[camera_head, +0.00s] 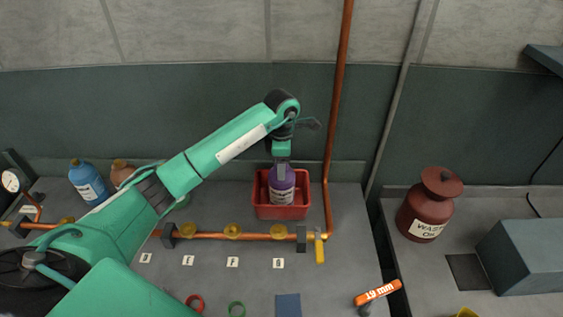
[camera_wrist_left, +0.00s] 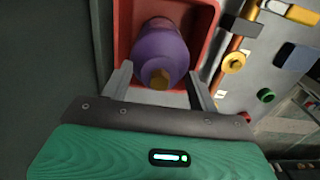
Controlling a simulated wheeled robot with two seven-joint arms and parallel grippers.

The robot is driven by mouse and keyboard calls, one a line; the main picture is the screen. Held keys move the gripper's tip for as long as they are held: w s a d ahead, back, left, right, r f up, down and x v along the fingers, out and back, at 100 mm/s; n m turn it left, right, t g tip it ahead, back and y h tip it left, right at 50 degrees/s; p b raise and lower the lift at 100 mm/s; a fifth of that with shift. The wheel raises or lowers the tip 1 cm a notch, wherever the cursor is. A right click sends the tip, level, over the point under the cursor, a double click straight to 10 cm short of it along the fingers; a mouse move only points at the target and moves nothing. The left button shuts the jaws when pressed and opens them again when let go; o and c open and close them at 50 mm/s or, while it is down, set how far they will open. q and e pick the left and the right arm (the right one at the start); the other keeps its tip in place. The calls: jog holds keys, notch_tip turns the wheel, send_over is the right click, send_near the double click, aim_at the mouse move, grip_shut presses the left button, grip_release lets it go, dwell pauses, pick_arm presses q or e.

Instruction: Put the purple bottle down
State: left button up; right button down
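The purple bottle (camera_head: 281,187) with a pale label is upright in the red tray (camera_head: 262,211) at the back of the bench. I cannot tell whether its base rests on the tray floor. My left gripper (camera_head: 282,168) points down over it. In the left wrist view, the purple bottle (camera_wrist_left: 160,48) shows its yellowish cap, and the fingers of my left gripper (camera_wrist_left: 160,70) lie close against both its sides. The red tray (camera_wrist_left: 205,25) surrounds it there. My right gripper is not in view.
A copper pipe (camera_head: 329,140) rises just right of the tray, and another runs in front with yellow valves (camera_head: 233,231). A blue bottle (camera_head: 88,181) stands at left. A red waste-oil jar (camera_head: 428,208) stands at right. An orange 19 mm tool (camera_head: 378,293) lies near the front.

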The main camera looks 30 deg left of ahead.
pick_arm(q)
jog(key=shift+o, duration=0.2)
jog(key=shift+r, duration=0.1)
jog(key=shift+r, duration=0.15)
notch_tip(320, 180, up, 12)
jog(key=b, duration=0.3)
dwell(0.6)
